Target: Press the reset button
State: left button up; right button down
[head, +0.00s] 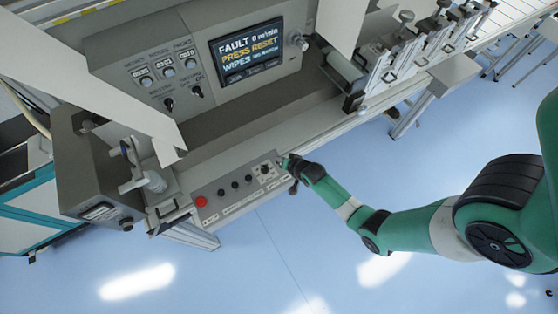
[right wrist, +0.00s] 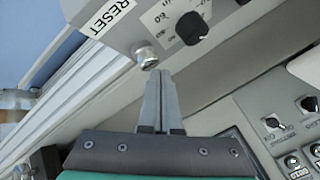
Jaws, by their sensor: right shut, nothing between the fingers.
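The reset button (right wrist: 147,56) is a small silver button beside the RESET label (right wrist: 108,17) in the right wrist view. My right gripper (right wrist: 162,72) is shut and empty, its fingertips just below the button in that picture; I cannot tell whether they touch it. In the head view, my right gripper (head: 284,162) is at the right end of the sloped control box (head: 232,205), and the reset button cannot be made out there. The screen (head: 247,50) reads FAULT 0 m/min, PRESS RESET. My left gripper is not in view.
The box also carries a red button (head: 201,201), several black buttons and a black knob (right wrist: 192,28) close to the reset button. A white web (head: 90,80) runs at the upper left. Clamps (head: 400,50) stand at the upper right. The floor in front is clear.

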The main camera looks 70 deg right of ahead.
jog(key=shift+f+b, duration=0.45)
jog(key=shift+f, duration=0.1)
dwell(0.6)
jog(key=shift+r+p, duration=1)
notch_tip(320, 180, up, 5)
jog(key=p, duration=0.5)
jog(key=shift+r, duration=0.1)
dwell(0.3)
